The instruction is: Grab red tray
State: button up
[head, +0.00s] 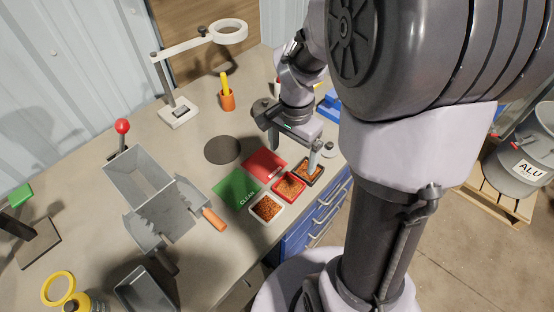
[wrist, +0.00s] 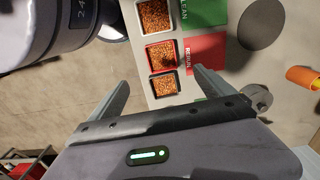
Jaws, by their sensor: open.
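The red tray (head: 289,200) holds orange-brown granules and sits in the middle of a row of three small trays near the bench's front edge. It also shows in the wrist view (wrist: 147,56), with its red rim and a shadow over the granules. My gripper (head: 292,160) is open and empty above the right end of the row. In the wrist view my gripper's fingers (wrist: 163,72) are spread on either side of the row's end, with the dark-rimmed tray (wrist: 163,96) between them. The red tray appears just beyond the fingertips. No contact with it is visible.
A white tray (head: 254,213) and the dark-rimmed tray (head: 318,177), both filled, flank the red tray closely. A green mat (head: 230,184) and a red mat (head: 262,162) lie behind. A dark disc (head: 222,150) lies farther back.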

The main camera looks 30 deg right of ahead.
jog(key=b, duration=0.3)
send_over(289, 187)
jog(key=f, duration=0.9)
jog(key=shift+s+a, duration=0.1)
jog(key=shift+s, duration=0.2)
jog(key=f+b, duration=0.1)
jog(key=f, duration=0.1)
jog(key=f+b, duration=0.2)
jog(key=f, duration=0.1)
jog(key=shift+w+f, duration=0.3)
jog(key=shift+r, duration=0.2)
jog(key=shift+c, duration=0.2)
jog(key=c, duration=1.5)
jog(key=shift+c, duration=0.2)
